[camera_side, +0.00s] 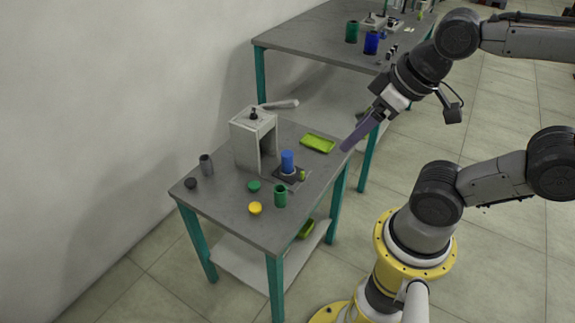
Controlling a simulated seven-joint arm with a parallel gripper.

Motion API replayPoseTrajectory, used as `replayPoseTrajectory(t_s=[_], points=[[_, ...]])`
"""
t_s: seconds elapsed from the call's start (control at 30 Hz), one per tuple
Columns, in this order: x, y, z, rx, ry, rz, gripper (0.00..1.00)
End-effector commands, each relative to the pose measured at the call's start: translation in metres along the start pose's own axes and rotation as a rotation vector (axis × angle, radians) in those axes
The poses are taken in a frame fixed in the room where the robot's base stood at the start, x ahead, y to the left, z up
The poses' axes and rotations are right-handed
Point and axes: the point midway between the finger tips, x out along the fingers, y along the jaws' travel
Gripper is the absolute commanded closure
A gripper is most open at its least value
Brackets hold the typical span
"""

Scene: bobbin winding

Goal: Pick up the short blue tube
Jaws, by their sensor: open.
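A short blue tube (287,161) stands upright on a small dark fixture (290,175) near the middle of the front table. My gripper (348,146) is to the right of the tube and apart from it, near the table's right edge. Its long purple-grey fingers point down and to the left. The gap between the fingers is hard to see from this side, and nothing shows between them. On the back table, a darker blue cylinder (371,43) also stands upright.
A grey press-like frame (254,140) with a lever stands behind the tube. A green tray (318,144) lies at right. A green cylinder (280,196), green cap (253,186), yellow cap (255,208), grey cylinder (206,165) and dark cap (190,183) occupy the front table (228,220).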

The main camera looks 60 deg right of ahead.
Motion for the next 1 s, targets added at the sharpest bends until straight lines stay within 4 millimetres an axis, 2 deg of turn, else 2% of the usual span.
replayPoseTrajectory(t_s=[0.37,0.47,0.57,0.63,0.77,0.87,1.0], points=[[0.0,0.0,0.0,-0.017,0.001,0.0,0.15],[0.0,-0.004,-0.009,-0.079,0.042,-0.015,0.15],[-0.007,-0.022,-0.038,-0.135,0.17,-0.091,0.15],[-0.012,-0.036,-0.065,-0.148,0.258,-0.149,0.15],[-0.011,-0.049,-0.118,-0.114,0.388,-0.213,0.15],[-0.001,-0.044,-0.161,-0.041,0.46,-0.219,0.15],[0.032,-0.017,-0.21,0.103,0.507,-0.16,0.15]])
